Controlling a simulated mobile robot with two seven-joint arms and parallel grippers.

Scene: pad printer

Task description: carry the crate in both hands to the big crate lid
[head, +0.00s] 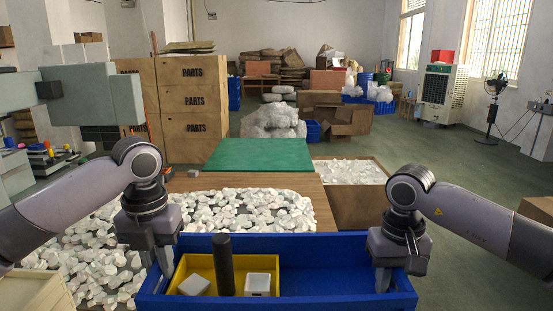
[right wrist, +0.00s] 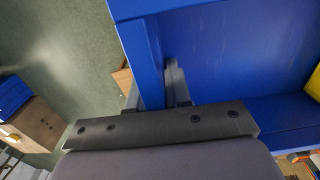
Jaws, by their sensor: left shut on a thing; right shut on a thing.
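The blue crate (head: 325,245) is in front of me at the bottom of the head view. It holds a yellow bin (head: 205,262), a dark upright cylinder (head: 223,265) and two small whitish blocks (head: 195,285) (head: 258,284). My left gripper (head: 160,272) is shut on the crate's left end. My right gripper (head: 384,277) is shut on its right end; the right wrist view shows the blue wall between its fingers (right wrist: 155,90). A flat green panel (head: 258,154) lies beyond the crate; I cannot tell whether it is the big crate lid.
A wooden surface (head: 245,181) with many white pieces lies just beyond the crate, and more pieces are scattered at left. An open box (head: 372,206) of white pieces stands at right. Wooden PARTS crates (head: 190,103) stand behind at left. Open floor (head: 455,165) lies at right.

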